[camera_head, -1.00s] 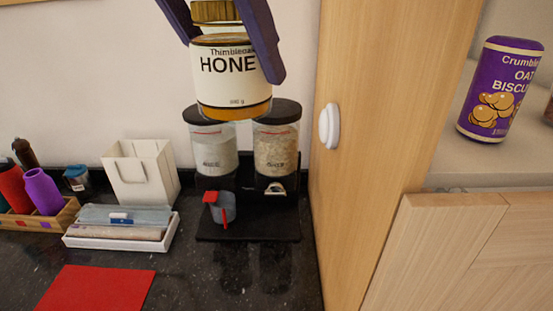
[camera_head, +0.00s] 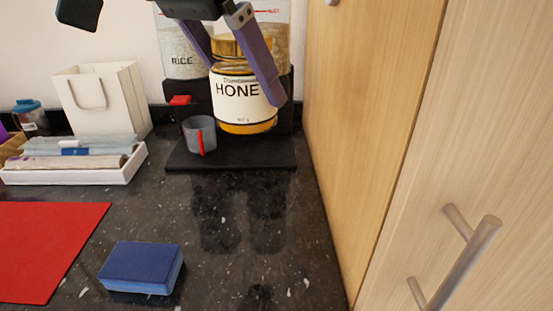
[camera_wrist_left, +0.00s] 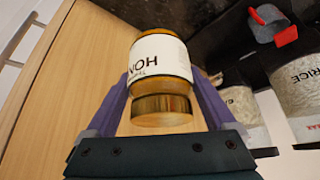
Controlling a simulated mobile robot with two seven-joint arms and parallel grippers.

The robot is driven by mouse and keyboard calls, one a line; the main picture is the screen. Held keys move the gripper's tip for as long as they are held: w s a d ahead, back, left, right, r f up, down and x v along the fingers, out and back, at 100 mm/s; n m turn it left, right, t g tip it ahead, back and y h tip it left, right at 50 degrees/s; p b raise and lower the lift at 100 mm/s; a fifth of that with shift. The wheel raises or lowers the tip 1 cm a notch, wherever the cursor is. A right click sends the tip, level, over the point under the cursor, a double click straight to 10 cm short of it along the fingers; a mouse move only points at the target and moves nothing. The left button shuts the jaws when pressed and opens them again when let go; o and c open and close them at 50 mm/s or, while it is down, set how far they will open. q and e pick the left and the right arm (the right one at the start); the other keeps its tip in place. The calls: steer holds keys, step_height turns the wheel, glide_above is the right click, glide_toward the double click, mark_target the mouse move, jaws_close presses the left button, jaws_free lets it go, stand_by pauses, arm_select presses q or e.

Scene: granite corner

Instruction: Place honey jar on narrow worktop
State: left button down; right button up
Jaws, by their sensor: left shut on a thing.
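The honey jar (camera_head: 240,98) has a white label, amber contents and a gold lid. My left gripper (camera_head: 240,75) is shut on it, with purple fingers on both sides of the jar, near the lid. The jar is upright in the head view, in front of the dispensers; whether its base touches anything is unclear. In the left wrist view the jar (camera_wrist_left: 160,65) sits between the fingers (camera_wrist_left: 165,95). The worktop (camera_head: 235,225) is dark speckled granite, with a bare stretch in front. My right gripper does not show for certain.
A dispenser stand (camera_head: 230,160) holds a rice container (camera_head: 180,55) and a grey cup (camera_head: 199,134). A blue sponge (camera_head: 140,268), red mat (camera_head: 40,245), white tray (camera_head: 75,175) and paper bag (camera_head: 103,98) are to the left. A wooden cabinet (camera_head: 365,130) bounds the right.

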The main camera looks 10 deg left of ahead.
arm_select(q)
steer(key=shift+f+b, duration=1)
steer(key=shift+f, duration=8.55)
steer(key=shift+f, duration=0.15)
jaws_free()
steer(key=shift+s+r, duration=0.1)
steer(key=shift+r, duration=0.3)
steer(key=p+v, duration=0.3)
steer(key=v, duration=0.8)
steer(key=s+d+f, duration=0.3)
steer(key=s+f, duration=0.2)
steer(key=s, duration=0.5)
steer(key=s+a+f+n+y, duration=0.1)
steer(key=s+a+n, duration=0.1)
steer(key=s, duration=0.3)
steer(key=s+a+f+n+g+y, duration=0.1)
steer(key=s+a+f, duration=0.1)
steer(key=s+a, duration=0.2)
steer(key=shift+s+n+g+y, duration=0.3)
steer(key=shift+s+n+y, duration=0.1)
steer(key=shift+s, duration=0.65)
